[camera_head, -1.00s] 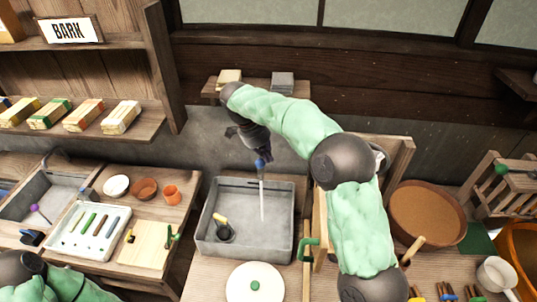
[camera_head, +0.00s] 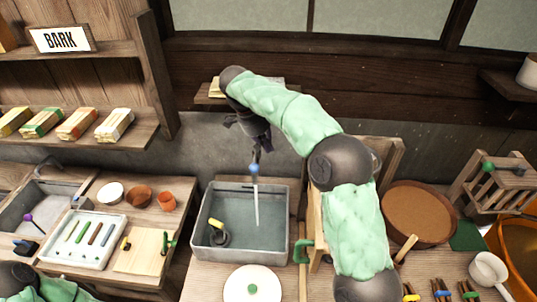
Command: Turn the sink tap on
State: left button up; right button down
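The grey sink (camera_head: 203,225) stands in the middle of the bench. A thin pale stream (camera_head: 257,208) falls into it from below the tap's blue part (camera_head: 254,168), and greenish water lies in the basin. The dark upper part of the tap shows just above the blue part, partly hidden by my gripper. My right gripper (camera_head: 250,128) is dark and hangs just above the tap. I cannot tell whether it touches the tap, or how far its fingers are apart. Of my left arm only a part shows at the bottom left; its gripper is out of view.
A dark cup with a yellow handle (camera_head: 218,238) is in the sink's left part. A white round lid (camera_head: 252,289) lies in front. A white tray (camera_head: 83,240) and a wooden board (camera_head: 140,250) are to the left. A brown bowl (camera_head: 418,213) is to the right.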

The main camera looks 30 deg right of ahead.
jog(key=shift+p+v, duration=0.3)
jog(key=shift+v, duration=2.05)
